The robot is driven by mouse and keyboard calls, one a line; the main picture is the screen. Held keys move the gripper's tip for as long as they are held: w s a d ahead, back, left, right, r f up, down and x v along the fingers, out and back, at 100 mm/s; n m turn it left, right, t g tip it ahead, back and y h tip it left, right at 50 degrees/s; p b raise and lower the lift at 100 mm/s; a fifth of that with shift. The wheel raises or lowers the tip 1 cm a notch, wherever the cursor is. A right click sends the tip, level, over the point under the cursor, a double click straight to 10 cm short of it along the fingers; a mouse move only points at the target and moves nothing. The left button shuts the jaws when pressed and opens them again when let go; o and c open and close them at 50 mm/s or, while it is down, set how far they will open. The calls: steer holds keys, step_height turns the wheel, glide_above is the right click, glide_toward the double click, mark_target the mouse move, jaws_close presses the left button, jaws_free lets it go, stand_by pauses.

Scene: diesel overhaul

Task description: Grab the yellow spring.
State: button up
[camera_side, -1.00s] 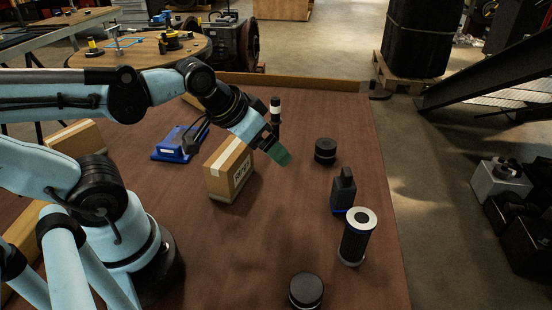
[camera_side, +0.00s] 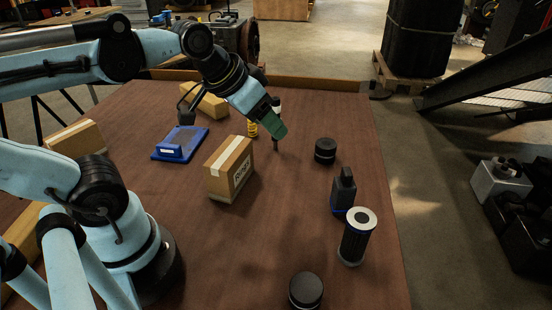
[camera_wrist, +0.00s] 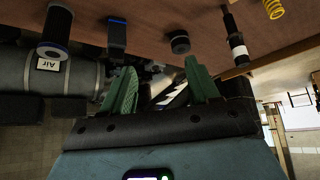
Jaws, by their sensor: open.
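The yellow spring (camera_side: 252,130) stands on the brown table, just behind and left of my gripper in the side view, partly hidden by my arm. In the wrist view the spring (camera_wrist: 274,9) shows at the top right, cut by the frame edge. My gripper (camera_side: 277,129) is above the table, tilted down to the right. In the wrist view its green fingers (camera_wrist: 160,82) are spread apart with nothing between them. The spring is outside the fingers.
A black rod part with a white band (camera_wrist: 236,40) stands close to the spring.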

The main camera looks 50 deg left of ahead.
steer(key=m+t+h, duration=0.4)
steer(key=t+h, duration=0.1)
glide_above(252, 127)
steer(key=s+a, duration=0.3)
steer(key=s, duration=0.1)
steer(key=shift+m, duration=0.3)
step_height(252, 127, down, 14)
steer(key=shift+r, duration=0.25)
steer(key=shift+w+d+f, duration=0.1)
steer(key=shift+w+f, duration=0.3)
steer(key=shift+f, duration=0.05)
steer(key=x, duration=0.6)
steer(key=shift+w+f, duration=0.15)
steer(key=shift+w, duration=0.15)
steer(key=c, duration=1)
